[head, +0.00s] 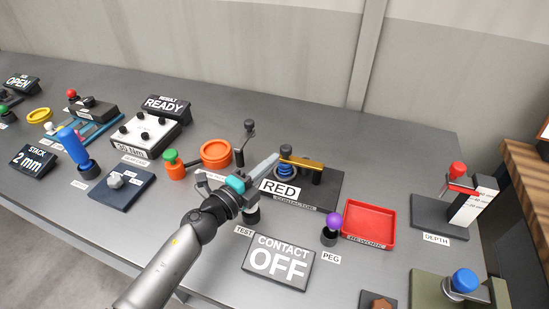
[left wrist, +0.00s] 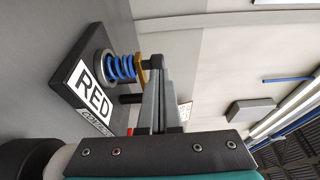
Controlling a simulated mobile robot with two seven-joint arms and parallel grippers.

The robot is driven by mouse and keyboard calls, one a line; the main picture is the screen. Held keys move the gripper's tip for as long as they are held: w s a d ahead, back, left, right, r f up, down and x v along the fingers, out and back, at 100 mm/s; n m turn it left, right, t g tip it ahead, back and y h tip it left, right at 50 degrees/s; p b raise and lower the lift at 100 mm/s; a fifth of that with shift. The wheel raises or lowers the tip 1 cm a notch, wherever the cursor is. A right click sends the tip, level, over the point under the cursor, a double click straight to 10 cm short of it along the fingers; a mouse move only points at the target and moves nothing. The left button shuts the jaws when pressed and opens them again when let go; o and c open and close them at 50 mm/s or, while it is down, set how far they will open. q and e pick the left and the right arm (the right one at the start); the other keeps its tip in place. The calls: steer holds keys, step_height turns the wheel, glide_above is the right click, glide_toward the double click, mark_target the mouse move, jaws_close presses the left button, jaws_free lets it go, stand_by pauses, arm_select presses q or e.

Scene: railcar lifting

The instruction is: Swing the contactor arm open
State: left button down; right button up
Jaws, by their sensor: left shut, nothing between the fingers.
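The contactor stands on a dark base plate (head: 328,196) with a RED sign (head: 280,188). Its brass-coloured contactor arm (head: 306,163) lies across the top, over a blue coil (head: 284,171). In the left wrist view the contactor arm (left wrist: 139,72) shows edge-on beside the blue coil (left wrist: 120,67), with a dark knob (left wrist: 154,61) on it. My left gripper (head: 276,157) is shut and empty, its tips close to the arm's knob end. I cannot tell whether they touch it. My right gripper is not in view.
A red tray (head: 369,223), a purple-topped peg (head: 334,222) and a CONTACT OFF sign (head: 279,263) stand nearby. An orange dish (head: 216,153) and a black-knobbed lever (head: 249,128) are left of the contactor. The table behind it is clear.

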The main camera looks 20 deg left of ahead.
arm_select(q)
steer(key=shift+x, duration=0.9)
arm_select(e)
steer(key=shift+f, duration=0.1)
